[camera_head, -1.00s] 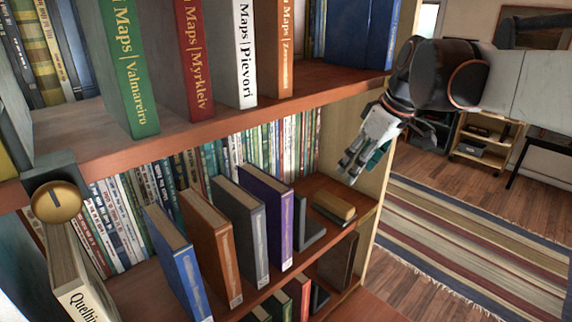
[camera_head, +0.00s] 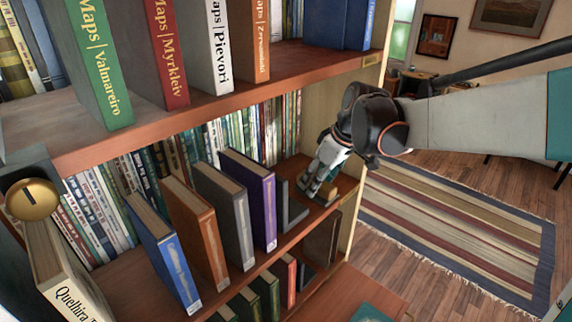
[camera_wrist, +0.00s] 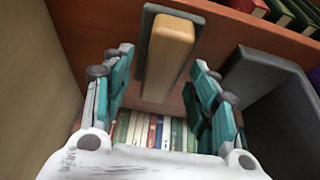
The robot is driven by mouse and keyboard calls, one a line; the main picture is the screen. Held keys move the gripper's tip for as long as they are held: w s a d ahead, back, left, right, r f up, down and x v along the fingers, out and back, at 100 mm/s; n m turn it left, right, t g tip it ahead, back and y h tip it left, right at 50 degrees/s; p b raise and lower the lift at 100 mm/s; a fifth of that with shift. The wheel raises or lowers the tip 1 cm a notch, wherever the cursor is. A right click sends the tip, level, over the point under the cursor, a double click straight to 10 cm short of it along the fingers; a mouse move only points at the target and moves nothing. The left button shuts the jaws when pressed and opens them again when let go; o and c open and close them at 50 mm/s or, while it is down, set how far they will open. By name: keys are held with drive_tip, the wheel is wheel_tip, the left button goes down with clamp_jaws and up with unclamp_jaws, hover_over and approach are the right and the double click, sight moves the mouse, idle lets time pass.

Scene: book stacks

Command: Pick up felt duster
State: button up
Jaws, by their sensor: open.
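The felt duster (camera_wrist: 168,50) has a tan wooden back on a dark grey felt pad. In the wrist view it lies on the shelf at the upper middle, between my two fingers. My gripper (camera_wrist: 165,85) is open, with one teal finger on each side of the duster. In the head view my gripper (camera_head: 314,187) reaches down to the right end of the middle shelf and covers part of the duster (camera_head: 328,191). I cannot tell whether the fingers touch it.
A grey bookend (camera_head: 291,207) stands just left of the duster, beside a purple book (camera_head: 262,205). It also shows at the right in the wrist view (camera_wrist: 262,75). The bookcase's side panel (camera_wrist: 38,80) is close on the other side. A shelf (camera_head: 240,95) with map books is above.

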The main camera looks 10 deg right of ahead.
drive_tip(key=shift+f, duration=0.4)
idle(0.4)
drive_tip(key=shift+c, duration=0.5)
drive_tip(key=shift+s, duration=0.1)
drive_tip(key=c, duration=1.1)
